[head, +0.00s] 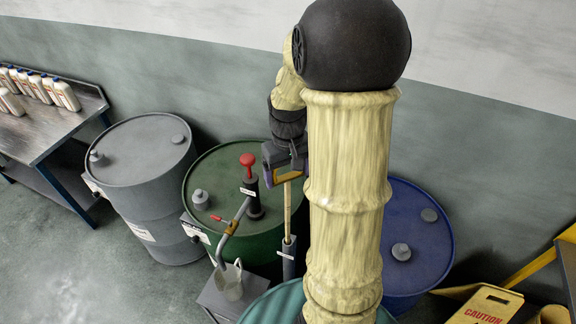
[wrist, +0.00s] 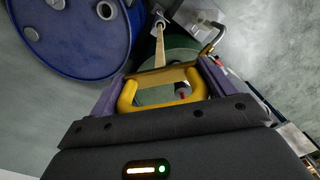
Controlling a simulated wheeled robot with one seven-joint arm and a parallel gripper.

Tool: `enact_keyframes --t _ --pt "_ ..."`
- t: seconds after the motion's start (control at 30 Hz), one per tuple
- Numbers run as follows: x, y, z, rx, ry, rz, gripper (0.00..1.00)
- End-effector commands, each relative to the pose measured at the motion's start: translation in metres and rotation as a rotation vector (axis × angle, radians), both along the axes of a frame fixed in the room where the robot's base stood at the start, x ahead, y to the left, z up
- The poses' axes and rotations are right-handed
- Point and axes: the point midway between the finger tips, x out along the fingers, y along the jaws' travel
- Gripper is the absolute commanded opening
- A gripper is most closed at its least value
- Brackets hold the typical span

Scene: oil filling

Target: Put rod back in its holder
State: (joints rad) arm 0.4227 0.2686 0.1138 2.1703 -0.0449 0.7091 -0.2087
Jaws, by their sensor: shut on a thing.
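The rod (head: 288,210) is a thin tan stick with a yellow loop handle (wrist: 127,96). My gripper (head: 286,168) is shut on the handle, with its purple fingers on either side in the wrist view (wrist: 162,88). The rod hangs close to upright below the gripper. The holder (head: 289,262) is a narrow dark grey tube with a label, standing in front of the green drum. The rod's lower end meets the holder's mouth, which also shows in the wrist view (wrist: 159,14). I cannot tell how deep the tip sits.
A green drum (head: 226,165) with a red-topped pump (head: 249,175) stands just behind. A jug (head: 230,283) sits under its spout. A grey drum (head: 150,160) is at left, a blue drum (head: 425,225) at right. A bench (head: 50,125) with white bottles is far left.

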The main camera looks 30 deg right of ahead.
Motion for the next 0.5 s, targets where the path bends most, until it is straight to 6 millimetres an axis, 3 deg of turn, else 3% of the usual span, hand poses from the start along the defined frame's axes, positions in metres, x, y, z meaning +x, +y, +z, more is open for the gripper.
enact_keyframes --t 0.5 --pt "0.000 0.000 -0.046 0.000 0.000 0.001 0.60"
